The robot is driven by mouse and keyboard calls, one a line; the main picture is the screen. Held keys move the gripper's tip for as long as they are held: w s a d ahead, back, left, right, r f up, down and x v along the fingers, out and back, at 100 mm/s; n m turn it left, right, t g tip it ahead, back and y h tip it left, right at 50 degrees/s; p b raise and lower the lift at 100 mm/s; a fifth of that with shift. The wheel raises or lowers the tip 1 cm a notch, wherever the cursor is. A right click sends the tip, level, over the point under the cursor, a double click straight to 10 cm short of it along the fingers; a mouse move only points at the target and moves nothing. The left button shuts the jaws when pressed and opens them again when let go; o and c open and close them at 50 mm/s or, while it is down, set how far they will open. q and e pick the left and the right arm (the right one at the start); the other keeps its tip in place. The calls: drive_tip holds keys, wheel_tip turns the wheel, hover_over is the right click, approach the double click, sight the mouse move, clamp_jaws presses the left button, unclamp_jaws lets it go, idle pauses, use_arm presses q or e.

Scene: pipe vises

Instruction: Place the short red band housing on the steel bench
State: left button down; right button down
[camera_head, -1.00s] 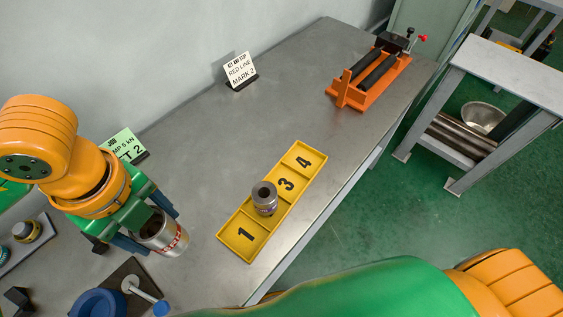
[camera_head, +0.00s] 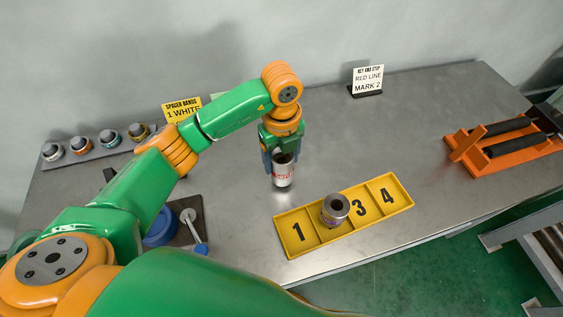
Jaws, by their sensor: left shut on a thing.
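My left gripper (camera_head: 282,157) points down, shut on a short silver housing (camera_head: 284,176) with red marking on its side and an open dark top. The housing is upright over the steel bench (camera_head: 232,215), behind compartment 1 of the yellow tray. I cannot tell whether its bottom touches the bench. My right gripper is out of view.
The yellow numbered tray (camera_head: 320,235) holds a grey housing (camera_head: 335,209) in its second compartment. An orange vise (camera_head: 505,142) is at right, a red line sign (camera_head: 367,80) behind. Several banded parts stand on a rack (camera_head: 92,150) at left. Bench between tray and sign is clear.

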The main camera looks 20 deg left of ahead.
sight(281, 161)
use_arm(q)
drive_tip(key=shift+f, duration=1)
drive_tip(key=shift+f, duration=0.1)
drive_tip(key=shift+c, duration=0.2)
unclamp_jaws()
wheel_tip(281, 161, up, 12)
